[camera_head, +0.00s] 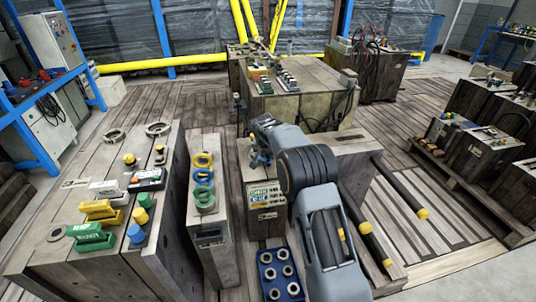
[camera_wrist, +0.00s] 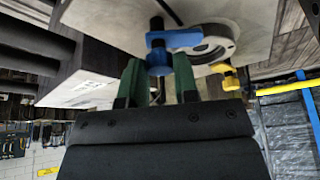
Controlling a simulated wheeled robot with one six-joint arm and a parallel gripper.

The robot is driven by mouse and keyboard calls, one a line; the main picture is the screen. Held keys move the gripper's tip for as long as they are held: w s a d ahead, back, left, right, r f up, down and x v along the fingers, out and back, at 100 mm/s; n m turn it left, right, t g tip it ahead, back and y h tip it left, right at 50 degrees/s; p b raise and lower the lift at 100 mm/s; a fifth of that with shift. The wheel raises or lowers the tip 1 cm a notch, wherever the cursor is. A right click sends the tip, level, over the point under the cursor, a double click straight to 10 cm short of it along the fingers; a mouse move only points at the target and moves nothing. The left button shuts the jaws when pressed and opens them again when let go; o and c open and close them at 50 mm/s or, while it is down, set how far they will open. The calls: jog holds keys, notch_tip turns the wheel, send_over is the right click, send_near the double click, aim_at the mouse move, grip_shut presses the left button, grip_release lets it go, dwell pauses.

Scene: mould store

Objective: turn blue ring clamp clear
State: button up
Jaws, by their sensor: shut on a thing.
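The blue ring clamp (camera_wrist: 176,40) shows in the wrist view, on a pale flat face of a block. It has a blue bar and a round blue knob. My gripper (camera_wrist: 159,72) has its green fingers on both sides of the knob and is shut on it. The bar points right and overlaps the rim of a grey metal ring (camera_wrist: 222,46) in the picture; I cannot tell whether it touches. A yellow clamp (camera_wrist: 231,79) sits at the ring's other side. In the head view my gripper (camera_head: 259,158) is at the middle block, and my arm hides most of the ring.
A block with blue, yellow and green rings (camera_head: 203,177) stands left of the middle block. A larger block (camera_head: 85,264) carries coloured parts. A blue tray (camera_head: 268,258) of metal rings lies in front. Dark bars with yellow ends (camera_head: 400,188) stick out at right.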

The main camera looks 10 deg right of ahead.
jog(key=shift+c, duration=0.8)
jog(key=shift+r+n+p, duration=0.1)
jog(key=shift+n+p, duration=0.3)
jog(key=shift+n+y+p, duration=0.4)
jog(key=shift+n+p, duration=0.2)
jog(key=shift+p, duration=0.05)
jog(key=n+y+p, duration=0.1)
jog(key=n+p, duration=0.1)
jog(key=shift+d+n, duration=0.15)
jog(key=shift+n, duration=0.15)
jog(key=shift+n+y+p, duration=0.4)
jog(key=shift+n, duration=0.7)
jog(key=shift+d+n+y, duration=0.1)
jog(key=shift+n+y, duration=0.4)
jog(key=shift+n, duration=1)
